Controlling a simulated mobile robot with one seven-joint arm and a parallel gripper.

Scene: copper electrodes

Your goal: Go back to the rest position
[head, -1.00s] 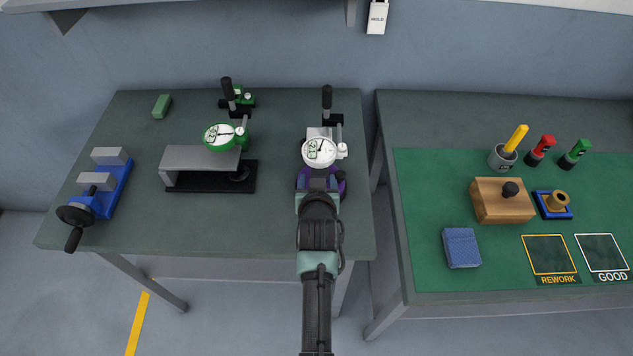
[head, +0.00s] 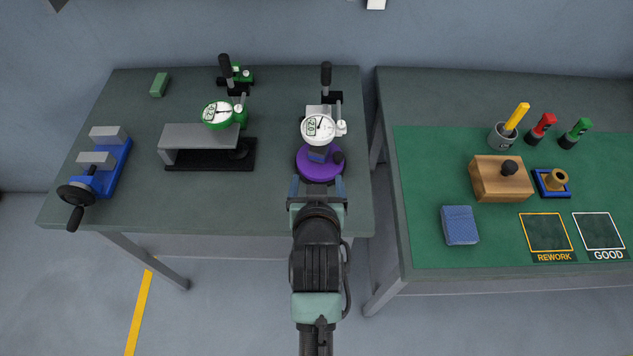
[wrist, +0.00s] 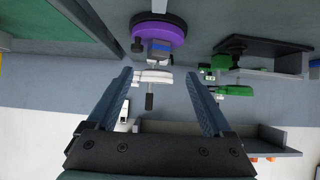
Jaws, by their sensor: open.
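My gripper (head: 318,188) is open and empty at the front edge of the left table, its fingers pointing toward the back. In the wrist view its two blue fingers (wrist: 160,100) stand wide apart with nothing between them. Just beyond the fingertips stands a dial gauge stand with a round purple base (head: 320,163), a white dial (head: 318,128) and a black-handled post. The purple base also shows in the wrist view (wrist: 160,36). The gripper is apart from it.
A green dial gauge (head: 217,114) stands by a grey plate (head: 195,136) on the left table. A blue vise (head: 103,172) sits further left. The right table's green mat (head: 400,200) holds a wooden block (head: 500,180), a cup and stamps. A gap separates the tables.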

